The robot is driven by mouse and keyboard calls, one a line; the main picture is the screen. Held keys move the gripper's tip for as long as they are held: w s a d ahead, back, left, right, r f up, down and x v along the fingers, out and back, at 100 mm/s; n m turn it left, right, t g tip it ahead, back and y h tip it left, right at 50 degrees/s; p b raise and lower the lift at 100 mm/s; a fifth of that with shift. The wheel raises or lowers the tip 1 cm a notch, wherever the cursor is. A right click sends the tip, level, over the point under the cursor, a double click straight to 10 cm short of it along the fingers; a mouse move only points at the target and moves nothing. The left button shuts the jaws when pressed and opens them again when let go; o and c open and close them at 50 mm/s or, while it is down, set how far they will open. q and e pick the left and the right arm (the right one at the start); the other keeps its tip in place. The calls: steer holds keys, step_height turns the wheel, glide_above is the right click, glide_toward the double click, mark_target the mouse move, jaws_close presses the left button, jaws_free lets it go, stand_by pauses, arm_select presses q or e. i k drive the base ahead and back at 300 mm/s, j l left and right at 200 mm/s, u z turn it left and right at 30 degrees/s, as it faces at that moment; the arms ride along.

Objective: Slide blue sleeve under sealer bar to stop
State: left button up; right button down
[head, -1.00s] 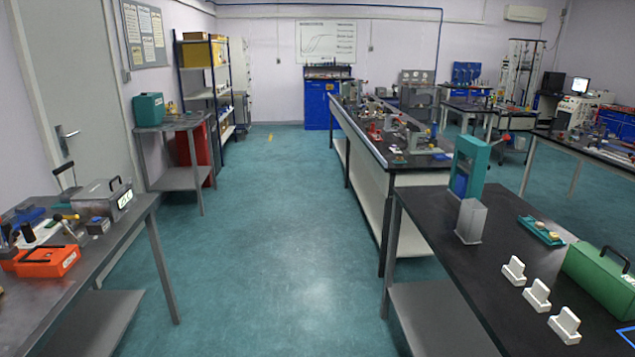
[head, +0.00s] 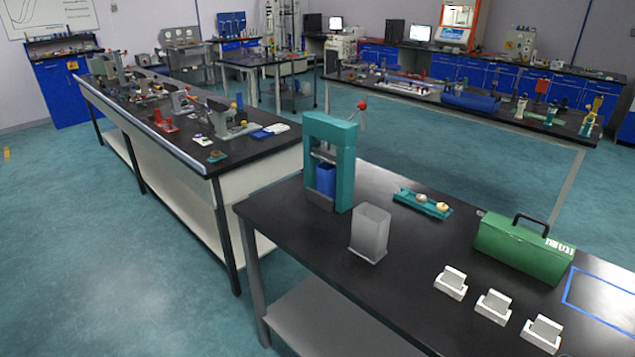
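Neither of my grippers is in view. I cannot tell for sure which thing is the blue sleeve or the sealer bar. A flat blue item (head: 263,133) with a white part lies at the near right end of the long black bench (head: 205,168). It is beside a small grey-green device (head: 231,126). On the nearer black table (head: 285,205), a teal upright frame (head: 343,165) has a blue block (head: 326,180) inside its opening, below a grey part.
The near table also holds a grey open box (head: 369,232), a teal tray (head: 423,204), a green case (head: 524,247) and white stands (head: 494,305). A blue outline (head: 600,298) marks its right side. Teal floor (head: 120,260) is clear at the left.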

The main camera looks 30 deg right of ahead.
mark_target(325, 173)
steer(key=i+j+z, duration=0.2)
steer(key=i+z, duration=0.3)
steer(key=i+j+z, duration=0.3)
steer(key=z, duration=0.2)
steer(key=i+j+z, duration=0.35)
steer(key=j+z, duration=0.15)
steer(key=i+j+z, duration=0.2)
steer(key=j+z, duration=0.3)
